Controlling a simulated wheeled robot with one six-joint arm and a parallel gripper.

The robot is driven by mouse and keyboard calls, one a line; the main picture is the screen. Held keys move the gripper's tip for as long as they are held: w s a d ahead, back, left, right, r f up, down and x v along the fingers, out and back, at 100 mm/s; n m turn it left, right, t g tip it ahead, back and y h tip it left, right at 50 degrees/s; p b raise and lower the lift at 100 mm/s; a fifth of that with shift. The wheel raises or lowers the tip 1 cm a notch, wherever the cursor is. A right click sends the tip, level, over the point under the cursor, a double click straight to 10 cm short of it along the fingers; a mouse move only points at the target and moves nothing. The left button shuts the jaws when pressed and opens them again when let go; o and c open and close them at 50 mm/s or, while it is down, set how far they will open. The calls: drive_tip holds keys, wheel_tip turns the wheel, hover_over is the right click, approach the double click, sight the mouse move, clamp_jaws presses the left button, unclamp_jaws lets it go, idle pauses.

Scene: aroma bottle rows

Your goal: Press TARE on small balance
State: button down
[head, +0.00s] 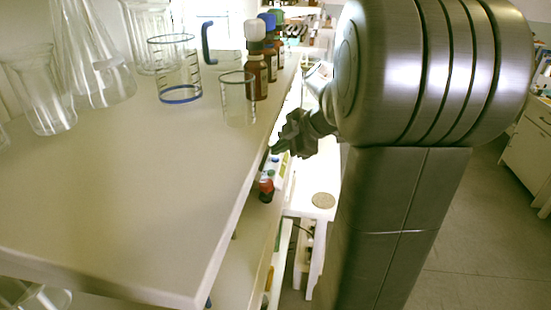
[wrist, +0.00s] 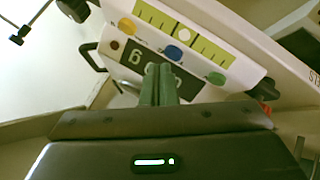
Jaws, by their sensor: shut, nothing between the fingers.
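The balance panel (wrist: 198,66) fills the upper middle of the wrist view, tilted and upside down. It carries a yellow button (wrist: 126,26), a blue button (wrist: 173,52), a green button (wrist: 216,78) and a small dark red spot (wrist: 115,45). Its dark display (wrist: 134,59) shows pale digits and a "g". The button labels are too small to read. My gripper (wrist: 160,70) is shut and empty, its green fingertips over the display's edge, just below the blue button in the picture. Contact cannot be told. In the head view my gripper (head: 278,148) is beside the shelf edge.
A pale shelf (head: 120,200) holds glass beakers (head: 180,75), flasks and a row of brown bottles (head: 257,80) with coloured caps. Its edge runs close to my gripper. A red-and-dark item (head: 266,188) is below. Open floor (head: 470,240) lies to the right.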

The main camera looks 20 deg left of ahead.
drive_tip(key=shift+r, duration=0.25)
wheel_tip(320, 180, up, 5)
drive_tip(key=shift+p, duration=0.85)
idle(0.3)
drive_tip(key=shift+f+b, duration=0.35)
drive_tip(key=shift+f, duration=0.45)
drive_tip(key=shift+r+p, duration=0.45)
drive_tip(key=shift+p, duration=1.1)
drive_tip(key=p, duration=0.4)
drive_tip(key=shift+r, duration=0.15)
